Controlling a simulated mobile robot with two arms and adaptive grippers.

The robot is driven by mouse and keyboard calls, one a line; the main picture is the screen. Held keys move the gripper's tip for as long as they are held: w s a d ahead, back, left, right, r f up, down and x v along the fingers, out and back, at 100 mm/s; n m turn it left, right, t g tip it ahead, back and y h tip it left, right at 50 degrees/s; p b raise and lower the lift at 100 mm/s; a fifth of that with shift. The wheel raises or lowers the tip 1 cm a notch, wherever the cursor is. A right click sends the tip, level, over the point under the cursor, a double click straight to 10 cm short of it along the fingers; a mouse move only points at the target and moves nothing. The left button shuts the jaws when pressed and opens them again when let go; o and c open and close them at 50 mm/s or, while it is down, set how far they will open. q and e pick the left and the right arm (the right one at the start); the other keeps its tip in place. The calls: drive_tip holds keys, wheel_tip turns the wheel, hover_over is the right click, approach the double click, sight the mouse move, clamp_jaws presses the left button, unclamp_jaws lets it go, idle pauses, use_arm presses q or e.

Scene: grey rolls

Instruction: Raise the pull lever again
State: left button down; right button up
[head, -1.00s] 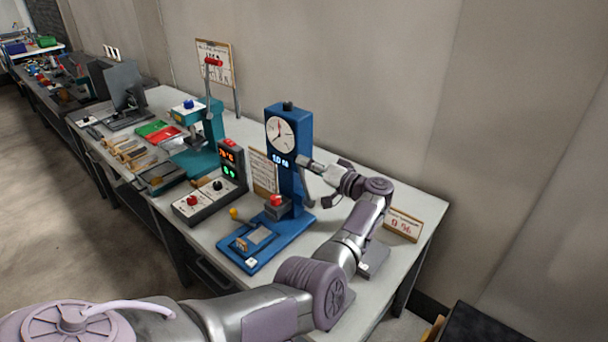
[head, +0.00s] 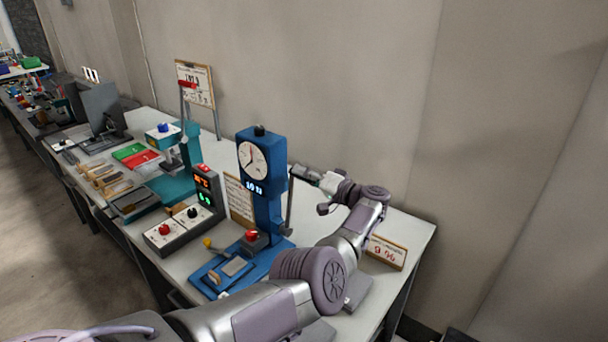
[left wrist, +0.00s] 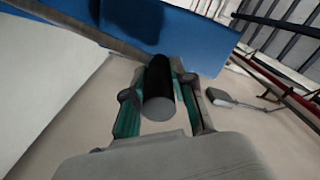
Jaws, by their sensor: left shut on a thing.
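The pull lever (head: 289,207) is a grey bar on the right side of a blue machine (head: 267,205) with a round dial. In the head view it stands steeply, its upper end at my left gripper (head: 304,173). In the left wrist view, a black cylindrical grip (left wrist: 159,90) lies between the teal-padded fingers of the left gripper (left wrist: 158,108), which is shut on it. My right gripper is not in view.
A small sign (head: 387,252) stands right of the machine near my left arm. A control box (head: 185,228) and a teal press (head: 178,180) stand to the left. The wall is close behind the table (head: 413,235).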

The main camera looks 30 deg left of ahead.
use_arm(q)
drive_tip(key=shift+f, duration=0.25)
drive_tip(key=c, duration=1)
unclamp_jaws()
drive_tip(key=shift+w, duration=0.1)
drive_tip(key=shift+o, duration=0.2)
drive_tip(key=s+d, duration=0.1)
drive_tip(key=d, duration=1.1)
